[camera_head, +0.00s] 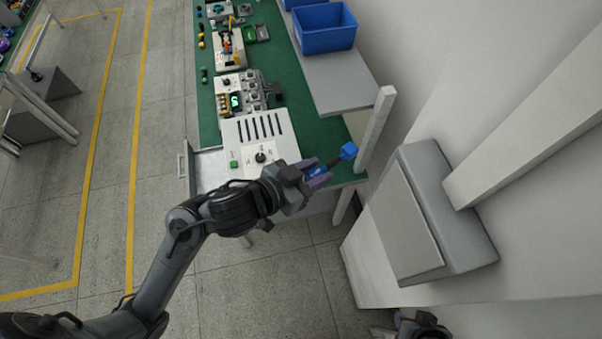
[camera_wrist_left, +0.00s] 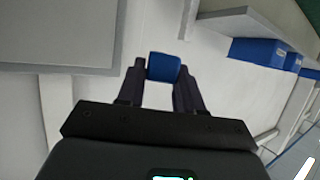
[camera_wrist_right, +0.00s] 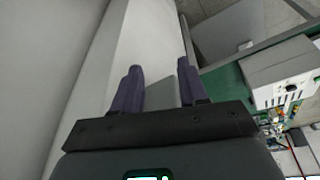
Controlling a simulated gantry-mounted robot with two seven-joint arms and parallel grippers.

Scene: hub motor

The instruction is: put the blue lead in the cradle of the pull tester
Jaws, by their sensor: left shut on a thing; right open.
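My left gripper (camera_head: 320,173) is shut on the blue lead, beside the near right corner of the green bench. The lead's blue end (camera_head: 348,151) sticks out past the fingertips. In the left wrist view the blue lead (camera_wrist_left: 164,67) sits between the two fingers. My right gripper (camera_wrist_right: 158,66) is open and empty in the right wrist view, in front of a pale surface; only a bit of that arm shows at the bottom of the head view. Several devices stand on the bench; I cannot tell for sure which is the pull tester, and its cradle is not clear.
A white slotted box (camera_head: 262,138) with a knob stands at the bench's (camera_head: 268,60) near end. A device with a green-lit display (camera_head: 236,101) is behind it. Blue bins (camera_head: 325,28) sit on a grey shelf at right. A grey box (camera_head: 450,220) and white post (camera_head: 376,130) are obstacles.

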